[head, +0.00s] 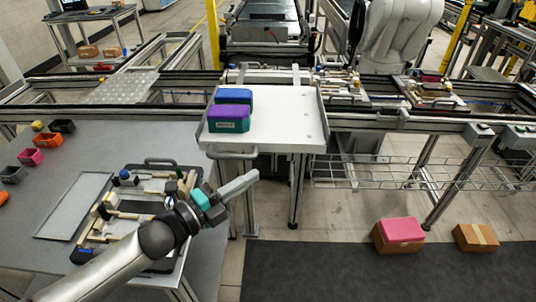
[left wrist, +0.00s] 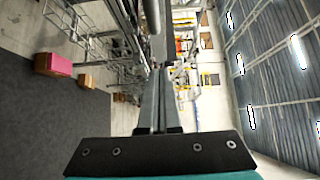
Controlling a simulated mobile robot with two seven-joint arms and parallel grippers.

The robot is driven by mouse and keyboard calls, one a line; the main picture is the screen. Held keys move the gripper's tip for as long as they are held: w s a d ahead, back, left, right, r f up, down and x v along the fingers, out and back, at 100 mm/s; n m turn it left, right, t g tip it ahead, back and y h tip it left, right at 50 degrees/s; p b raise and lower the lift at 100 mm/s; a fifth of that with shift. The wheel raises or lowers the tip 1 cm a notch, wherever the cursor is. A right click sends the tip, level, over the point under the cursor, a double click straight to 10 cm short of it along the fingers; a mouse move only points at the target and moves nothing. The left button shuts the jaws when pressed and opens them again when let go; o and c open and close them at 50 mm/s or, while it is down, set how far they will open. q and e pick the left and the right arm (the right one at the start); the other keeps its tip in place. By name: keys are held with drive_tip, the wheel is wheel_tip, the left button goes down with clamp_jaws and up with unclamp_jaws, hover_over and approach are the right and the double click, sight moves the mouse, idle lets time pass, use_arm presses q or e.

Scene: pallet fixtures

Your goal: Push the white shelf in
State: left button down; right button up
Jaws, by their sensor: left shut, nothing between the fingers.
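The white shelf (head: 289,117) stands out from the conveyor line toward me in the middle of the head view. It has a grey handle (head: 232,154) on its front left edge. A blue box (head: 235,96) and a purple and teal box (head: 229,119) sit on its left side. My left gripper (head: 253,176) is in front of and a little below the shelf, close to the handle; I cannot tell whether it touches. Its fingers are shut and empty, also in the left wrist view (left wrist: 158,70). My right gripper is not in view.
A grey table (head: 62,150) on the left holds a fixture pallet (head: 150,200) under my left arm, and small coloured bins (head: 30,157). A pink-topped box (head: 398,235) and a cardboard box (head: 475,237) lie on the floor at right. The dark mat (head: 370,275) in front is otherwise clear.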

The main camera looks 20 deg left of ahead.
sight(280, 147)
use_arm(q)
drive_tip(key=shift+w+d, duration=0.25)
drive_tip(key=shift+w, duration=1.2)
drive_tip(key=shift+w+d, duration=0.3)
drive_tip(key=shift+w, duration=1.2)
drive_tip(key=shift+w+d, duration=0.25)
drive_tip(key=shift+w, duration=1.2)
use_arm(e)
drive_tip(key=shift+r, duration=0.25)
